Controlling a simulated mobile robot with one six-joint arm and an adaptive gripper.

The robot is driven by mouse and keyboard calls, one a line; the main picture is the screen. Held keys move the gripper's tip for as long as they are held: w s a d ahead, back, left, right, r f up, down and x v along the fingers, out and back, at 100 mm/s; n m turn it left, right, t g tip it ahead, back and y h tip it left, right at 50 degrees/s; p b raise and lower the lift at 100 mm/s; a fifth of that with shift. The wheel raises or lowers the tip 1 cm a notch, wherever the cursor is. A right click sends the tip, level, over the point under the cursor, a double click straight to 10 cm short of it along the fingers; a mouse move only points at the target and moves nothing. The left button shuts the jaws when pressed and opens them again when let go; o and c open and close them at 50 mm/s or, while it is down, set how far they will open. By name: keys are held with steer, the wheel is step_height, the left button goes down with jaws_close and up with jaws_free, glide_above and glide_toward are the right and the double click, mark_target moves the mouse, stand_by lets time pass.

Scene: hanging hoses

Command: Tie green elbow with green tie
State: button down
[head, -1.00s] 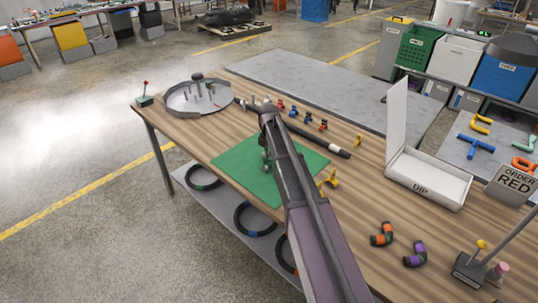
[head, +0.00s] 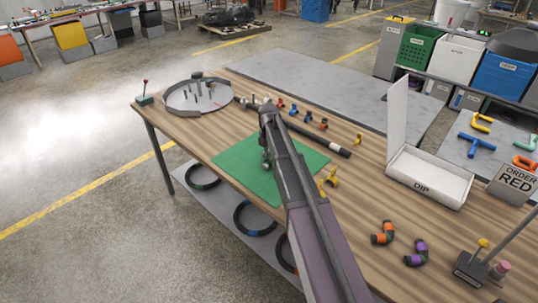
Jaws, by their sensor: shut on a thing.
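My gripper (head: 266,159) is mostly hidden behind my own arm. Its end hangs over the green mat (head: 236,163) near the middle of the workbench. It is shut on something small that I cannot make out. I cannot pick out a green elbow or a green tie with certainty. Two elbow pieces lie at the front right of the bench: one orange and dark (head: 382,233), one purple and dark (head: 416,253).
Small coloured ties (head: 308,117) stand in a row behind a dark rod (head: 325,142). Yellow pieces (head: 332,176) lie right of my arm. A round grey tray (head: 197,96) is at the far left. A white DIP box (head: 430,180) and ORDER RED sign (head: 514,181) are right.

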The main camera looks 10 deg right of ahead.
steer(key=shift+f+b, duration=0.4)
steer(key=shift+f, duration=0.05)
stand_by(0.3)
steer(key=c, duration=0.7)
jaws_free()
steer(key=shift+r, duration=0.15)
